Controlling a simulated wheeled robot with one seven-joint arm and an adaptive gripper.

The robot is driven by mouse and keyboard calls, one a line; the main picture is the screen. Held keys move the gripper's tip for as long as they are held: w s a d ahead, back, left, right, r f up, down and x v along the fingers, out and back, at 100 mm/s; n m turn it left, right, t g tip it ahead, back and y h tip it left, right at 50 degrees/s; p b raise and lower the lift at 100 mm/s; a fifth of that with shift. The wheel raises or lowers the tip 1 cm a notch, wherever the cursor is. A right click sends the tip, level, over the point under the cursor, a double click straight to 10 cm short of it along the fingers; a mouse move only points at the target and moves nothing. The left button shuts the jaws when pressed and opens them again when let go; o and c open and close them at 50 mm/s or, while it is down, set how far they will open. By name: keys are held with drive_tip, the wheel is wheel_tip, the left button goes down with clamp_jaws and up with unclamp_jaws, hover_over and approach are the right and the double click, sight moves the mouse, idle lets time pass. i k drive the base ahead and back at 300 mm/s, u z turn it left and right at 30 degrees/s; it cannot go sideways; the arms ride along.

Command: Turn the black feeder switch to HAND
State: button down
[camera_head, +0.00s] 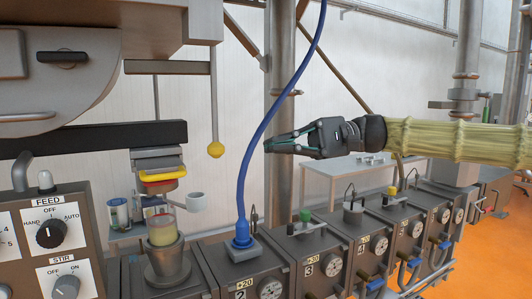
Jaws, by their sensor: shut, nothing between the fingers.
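The black feeder switch (50,234) is a round knob on a white plate under the FEED label, at the lower left of the head view. HAND is printed to its upper left, OFF above it and AUTO to its upper right. The knob's pointer is too small to read surely. My gripper (268,146) is in mid-picture, shut and empty, with its fingers pointing left. It is well to the right of the switch and higher in the picture, touching nothing that I can see.
A grey STIR knob (66,286) sits below the feeder switch. A blue hose (258,125) hangs between my gripper and the panel. A yellow ball on a rod (215,150) and a dark horizontal beam (90,140) are left of the hose. Gauge boxes (325,265) line the lower right.

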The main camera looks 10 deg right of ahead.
sight(52, 234)
drive_tip(key=z, duration=0.05)
drive_tip(key=k, duration=1)
drive_tip(key=u, duration=0.05)
